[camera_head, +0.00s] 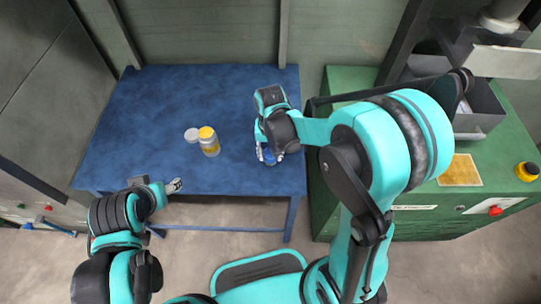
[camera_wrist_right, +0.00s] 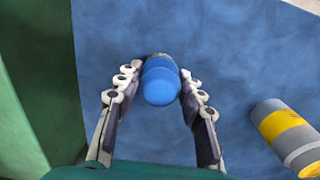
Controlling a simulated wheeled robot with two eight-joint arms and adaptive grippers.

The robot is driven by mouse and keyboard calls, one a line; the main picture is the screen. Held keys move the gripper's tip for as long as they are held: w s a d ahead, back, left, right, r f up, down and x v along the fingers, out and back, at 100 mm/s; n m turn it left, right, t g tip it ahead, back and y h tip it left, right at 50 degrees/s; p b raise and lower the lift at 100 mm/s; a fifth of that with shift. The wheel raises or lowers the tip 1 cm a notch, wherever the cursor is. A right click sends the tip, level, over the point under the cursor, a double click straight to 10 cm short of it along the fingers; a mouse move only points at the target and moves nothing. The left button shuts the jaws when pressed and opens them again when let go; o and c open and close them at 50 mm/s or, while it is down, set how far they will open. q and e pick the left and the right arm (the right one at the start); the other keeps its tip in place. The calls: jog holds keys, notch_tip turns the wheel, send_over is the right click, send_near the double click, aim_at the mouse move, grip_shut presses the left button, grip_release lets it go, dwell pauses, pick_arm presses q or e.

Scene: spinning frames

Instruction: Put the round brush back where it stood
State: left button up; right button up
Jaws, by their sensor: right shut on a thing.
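My right gripper (camera_head: 268,156) is low over the right front part of the blue table (camera_head: 130,110). In the right wrist view its fingers (camera_wrist_right: 158,92) are shut on a blue, rounded thing with a grey far end (camera_wrist_right: 161,82), which seems to be the round brush. In the head view only a small blue part of the brush (camera_head: 270,159) shows between the fingertips. I cannot tell whether it touches the table. My left gripper (camera_head: 175,186) is at the table's front edge, small in view, and its opening is unclear.
A green cabinet (camera_head: 340,82) is to the right, carrying a grey bin (camera_head: 482,108). The table's left and back are clear.

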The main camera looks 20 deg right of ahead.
jog(key=shift+f, duration=0.2)
jog(key=o, duration=1.2)
jog(key=shift+r, duration=0.1)
